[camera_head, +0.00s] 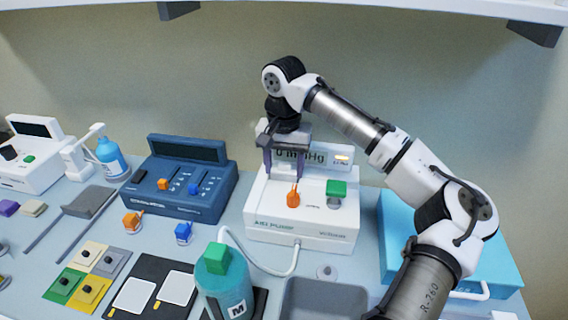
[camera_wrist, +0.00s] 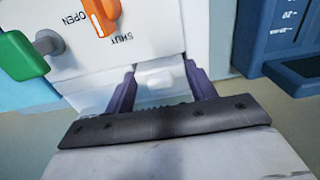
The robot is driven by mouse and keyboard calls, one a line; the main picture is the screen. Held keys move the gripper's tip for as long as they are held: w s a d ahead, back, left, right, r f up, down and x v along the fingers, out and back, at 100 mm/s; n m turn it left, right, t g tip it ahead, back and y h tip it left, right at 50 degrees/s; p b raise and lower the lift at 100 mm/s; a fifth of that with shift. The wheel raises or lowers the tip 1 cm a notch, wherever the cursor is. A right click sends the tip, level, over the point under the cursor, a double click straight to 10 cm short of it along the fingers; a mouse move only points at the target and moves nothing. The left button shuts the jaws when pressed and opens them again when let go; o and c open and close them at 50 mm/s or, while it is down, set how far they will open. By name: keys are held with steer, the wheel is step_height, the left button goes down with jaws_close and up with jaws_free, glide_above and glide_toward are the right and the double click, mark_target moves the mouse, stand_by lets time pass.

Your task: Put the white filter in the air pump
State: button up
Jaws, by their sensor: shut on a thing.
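The air pump (camera_head: 300,237) is a white box with a pressure display, standing at the middle of the bench. On its front are an orange lever (camera_head: 293,196) and a green knob (camera_head: 336,188). My gripper (camera_head: 284,172) points down over the pump, at the left part of its display. In the wrist view its two purple fingers (camera_wrist: 160,76) stand apart, with the white filter (camera_wrist: 155,80) between them. White on white makes the filter's edges hard to tell, and so is whether it touches the pump. The lever (camera_wrist: 102,14) and knob (camera_wrist: 20,55) also show there.
A dark blue device (camera_head: 180,188) stands left of the pump. A teal bottle with a green cap (camera_head: 224,285) stands in front, near a white hose (camera_head: 270,270). A light blue case (camera_head: 480,245) lies to the right, behind my arm. A shelf (camera_head: 400,8) runs overhead.

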steer(key=shift+f, duration=0.4)
stand_by(0.4)
steer(key=o, duration=1.5)
steer(key=shift+c, duration=0.2)
steer(key=shift+r+p, duration=3.35)
steer(key=shift+r, duration=0.15)
